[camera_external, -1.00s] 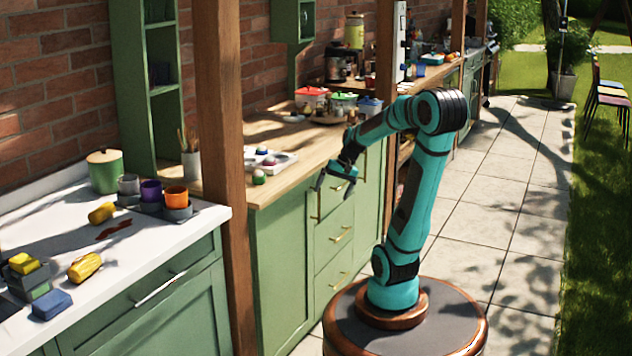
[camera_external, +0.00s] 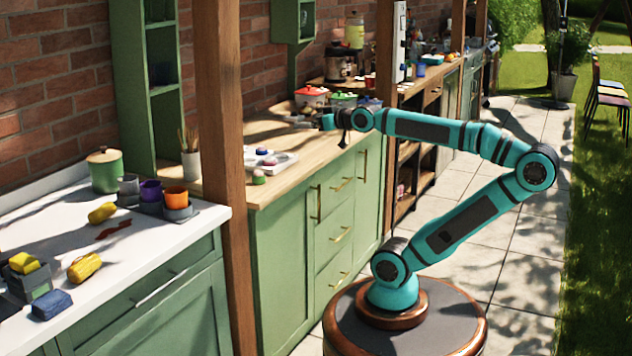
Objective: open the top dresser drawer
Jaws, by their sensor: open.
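The green dresser (camera_external: 283,242) has a column of drawers with gold bar handles, right of a door with an upright handle. Its top drawer (camera_external: 333,193) looks shut, with a gold handle (camera_external: 342,184) across its front.
A wooden post (camera_external: 222,180) stands at the dresser's left. Paving right of the dresser is clear.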

